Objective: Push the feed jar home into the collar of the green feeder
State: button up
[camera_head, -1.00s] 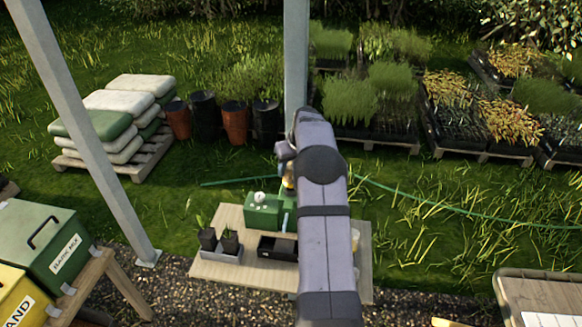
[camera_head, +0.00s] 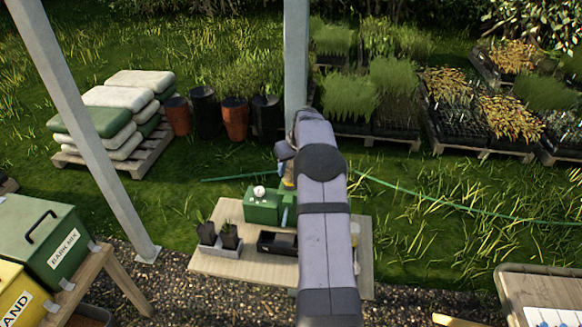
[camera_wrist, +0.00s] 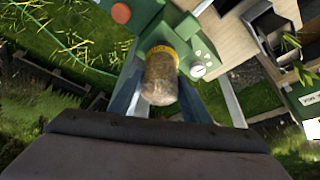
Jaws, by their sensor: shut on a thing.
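The green feeder (camera_head: 262,207) stands on the wooden table and carries a white dial. In the wrist view the feeder (camera_wrist: 201,45) also shows the dial (camera_wrist: 198,71). The feed jar (camera_wrist: 158,88) is clear with tan contents. My gripper (camera_wrist: 162,80) is shut on it, with a finger on either side. A yellow ring (camera_wrist: 163,52) shows at the jar's feeder end, against the green body. I cannot tell how deep the jar sits in the collar. In the head view my arm hides most of the gripper and jar.
The table (camera_head: 225,266) also holds a tray of small potted plants (camera_head: 222,248) and a black tray (camera_head: 277,243), left of my arm. A grey post (camera_head: 296,60) stands just behind. A green hose (camera_head: 450,207) runs across the grass.

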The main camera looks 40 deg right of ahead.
jog(key=shift+f, duration=0.25)
dwell(0.5)
jog(key=o, duration=1.2)
jog(key=shift+b+v, duration=1.9)
jog(key=shift+v, duration=1.8)
jog(key=shift+a, duration=0.1)
